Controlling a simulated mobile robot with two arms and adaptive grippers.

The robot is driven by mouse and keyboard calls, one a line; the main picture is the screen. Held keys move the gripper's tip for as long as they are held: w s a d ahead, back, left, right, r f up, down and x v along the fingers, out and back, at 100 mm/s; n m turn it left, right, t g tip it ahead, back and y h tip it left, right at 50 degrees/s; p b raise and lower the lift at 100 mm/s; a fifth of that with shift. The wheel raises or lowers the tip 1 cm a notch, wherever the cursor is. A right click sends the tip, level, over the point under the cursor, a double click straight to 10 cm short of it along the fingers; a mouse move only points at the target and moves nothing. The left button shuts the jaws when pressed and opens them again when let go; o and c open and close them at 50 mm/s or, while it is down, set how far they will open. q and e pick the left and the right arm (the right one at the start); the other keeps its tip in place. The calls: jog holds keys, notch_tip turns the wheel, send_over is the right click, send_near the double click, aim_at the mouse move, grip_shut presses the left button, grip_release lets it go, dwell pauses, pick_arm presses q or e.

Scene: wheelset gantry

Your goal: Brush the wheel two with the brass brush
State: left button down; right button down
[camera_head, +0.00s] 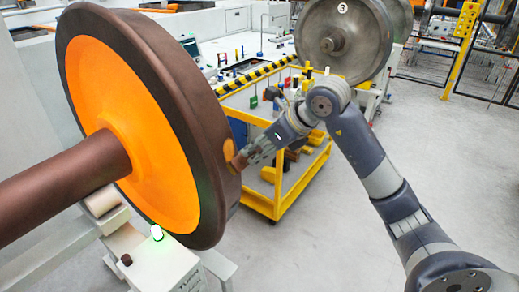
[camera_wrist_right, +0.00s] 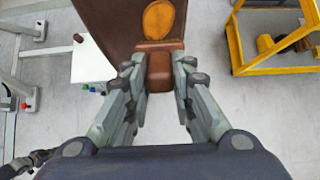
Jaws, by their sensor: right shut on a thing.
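A large wheel (camera_head: 190,120) on a thick brown axle fills the left of the head view. Its face is orange and its rim dark brown; I see no number on it. A yellow-orange oval patch (camera_wrist_right: 163,18) marks its tread. My right gripper (camera_head: 243,160) is at the tread's right side, shut on a brown block, apparently the brush (camera_wrist_right: 159,72). The brush's front end is at the tread just below the patch; I cannot tell if it touches. Bristles are hidden. A dark gripper-like shape at the wrist view's lower left may be my left gripper (camera_wrist_right: 36,157).
A grey wheel marked 3 (camera_head: 345,40) stands behind. A yellow-framed cart (camera_head: 304,181) with hanging tools is close behind my right gripper. A white box with a lit green button (camera_head: 165,262) sits below the wheel. The floor at right is clear.

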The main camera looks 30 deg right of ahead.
jog(key=shift+w+a, duration=0.1)
jog(key=shift+w, duration=0.15)
jog(key=r+p, duration=0.1)
jog(key=r, duration=0.1)
jog(key=r+p, duration=0.1)
jog(key=shift+w+a+r+p, duration=0.1)
jog(key=shift+w+p, duration=0.2)
jog(key=shift+w+a+r+p, duration=0.1)
jog(key=shift+w+r+p, duration=0.1)
jog(key=shift+r+p, duration=0.5)
jog(key=shift+w+a+r+p, duration=0.1)
jog(key=shift+w+r+p, duration=0.1)
jog(key=shift+r+p, duration=0.4)
jog(key=shift+w+a+r+p, duration=0.15)
jog(key=shift+r+p, duration=0.3)
jog(key=shift+r, duration=0.45)
jog(key=shift+w+f+b, duration=0.1)
jog(key=shift+f+b, duration=0.25)
jog(key=shift+b, duration=0.05)
jog(key=f+b, duration=0.2)
jog(key=s+f+b, duration=0.1)
jog(key=f+b, duration=0.1)
jog(key=b, duration=0.1)
jog(key=s+f+b, duration=0.1)
jog(key=f+b, duration=0.2)
jog(key=shift+d+f, duration=0.1)
jog(key=shift+d, duration=0.3)
